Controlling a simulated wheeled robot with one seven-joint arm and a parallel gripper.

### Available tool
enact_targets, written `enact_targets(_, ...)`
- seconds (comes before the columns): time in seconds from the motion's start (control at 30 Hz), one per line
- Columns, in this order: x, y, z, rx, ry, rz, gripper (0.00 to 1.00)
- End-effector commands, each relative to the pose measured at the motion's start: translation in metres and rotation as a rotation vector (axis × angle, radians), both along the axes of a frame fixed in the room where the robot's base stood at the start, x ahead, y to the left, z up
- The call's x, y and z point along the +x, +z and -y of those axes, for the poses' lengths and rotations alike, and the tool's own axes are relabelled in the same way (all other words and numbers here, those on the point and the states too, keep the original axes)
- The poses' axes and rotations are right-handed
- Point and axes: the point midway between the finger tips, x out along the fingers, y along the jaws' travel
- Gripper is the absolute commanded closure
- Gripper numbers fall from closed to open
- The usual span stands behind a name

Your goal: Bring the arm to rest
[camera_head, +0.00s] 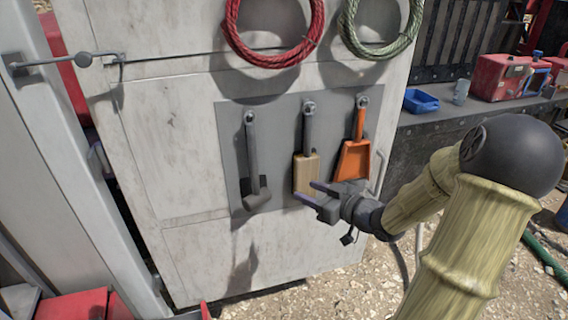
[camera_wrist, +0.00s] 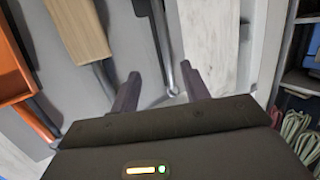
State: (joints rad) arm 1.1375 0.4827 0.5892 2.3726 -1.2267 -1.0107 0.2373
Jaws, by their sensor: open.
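My gripper (camera_head: 318,194) is open and empty in the head view, in front of the grey tool panel (camera_head: 232,135) on the white wall. Its two fingers (camera_wrist: 162,90) show spread apart in the wrist view. My arm reaches in from the right. A wood-headed brush (camera_head: 306,172) hangs just behind the fingertips, and I cannot tell whether they touch. An orange dustpan (camera_head: 353,160) hangs to its right, above my gripper. A dark grey tool (camera_head: 254,165) hangs to the left.
Red (camera_head: 275,62) and green (camera_head: 382,50) coiled ropes hang above the panel. A dark ledge at the right holds a blue tray (camera_head: 421,101) and a red box (camera_head: 498,78). A metal handle (camera_head: 377,172) is close to my wrist. Gravelly ground lies below.

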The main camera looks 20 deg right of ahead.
Motion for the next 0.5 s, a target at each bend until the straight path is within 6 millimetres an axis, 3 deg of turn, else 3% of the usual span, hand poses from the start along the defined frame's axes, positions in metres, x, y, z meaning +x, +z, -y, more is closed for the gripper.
enact_targets(0.27,0.005,-0.011,-0.005,-0.043,-0.035,-0.063,0.54)
enact_targets(0.5,0.006,-0.045,-0.017,-0.196,-0.171,-0.299,0.54)
